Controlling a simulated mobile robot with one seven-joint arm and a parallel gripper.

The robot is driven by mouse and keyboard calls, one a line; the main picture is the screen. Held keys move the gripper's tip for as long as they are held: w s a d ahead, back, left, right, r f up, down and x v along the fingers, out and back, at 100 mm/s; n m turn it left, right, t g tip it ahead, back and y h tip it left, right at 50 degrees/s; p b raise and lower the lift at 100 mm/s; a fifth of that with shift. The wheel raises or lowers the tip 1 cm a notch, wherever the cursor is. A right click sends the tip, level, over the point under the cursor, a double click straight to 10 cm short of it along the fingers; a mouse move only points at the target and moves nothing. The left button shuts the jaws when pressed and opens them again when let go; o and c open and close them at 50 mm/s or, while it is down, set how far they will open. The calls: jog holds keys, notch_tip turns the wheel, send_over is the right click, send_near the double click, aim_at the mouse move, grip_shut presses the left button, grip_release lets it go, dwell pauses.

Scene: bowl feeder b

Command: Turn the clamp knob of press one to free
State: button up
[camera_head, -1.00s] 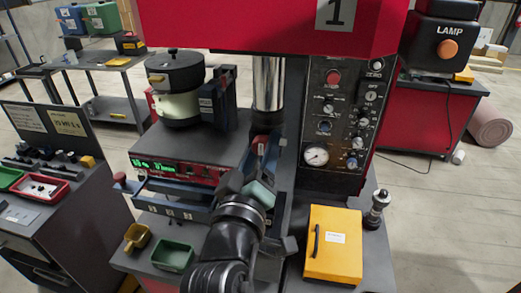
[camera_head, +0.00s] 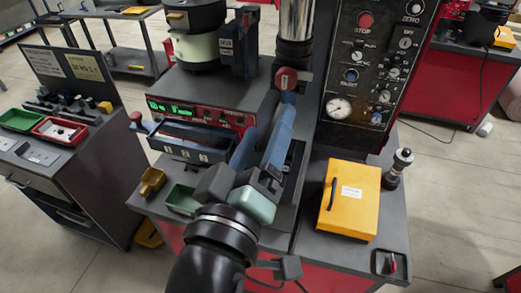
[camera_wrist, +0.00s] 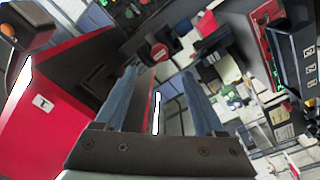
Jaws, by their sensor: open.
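Press one stands at the centre. Its control panel (camera_head: 370,75) is on the right of the bright steel ram (camera_head: 297,20). A round red knob (camera_head: 286,78) with a pale mark sits below the ram; I cannot tell for certain that it is the clamp knob. It also shows in the wrist view (camera_wrist: 158,53), just beyond and between the fingertips. My gripper (camera_head: 266,120) has its two blue fingers apart, pointing up toward this knob, with nothing held. The wrist view shows clear space between the fingers (camera_wrist: 157,78). Whether a finger touches the knob is unclear.
A yellow box (camera_head: 348,198) sits right of my arm, with a black-and-silver fitting (camera_head: 398,168) beside it. A small red-handled switch (camera_head: 392,262) is at the front right. A feeder unit with a green display (camera_head: 190,112) and open drawer stands left, above small yellow and green bins.

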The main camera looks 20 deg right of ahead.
jog(key=shift+v, duration=0.95)
jog(key=shift+r, duration=0.1)
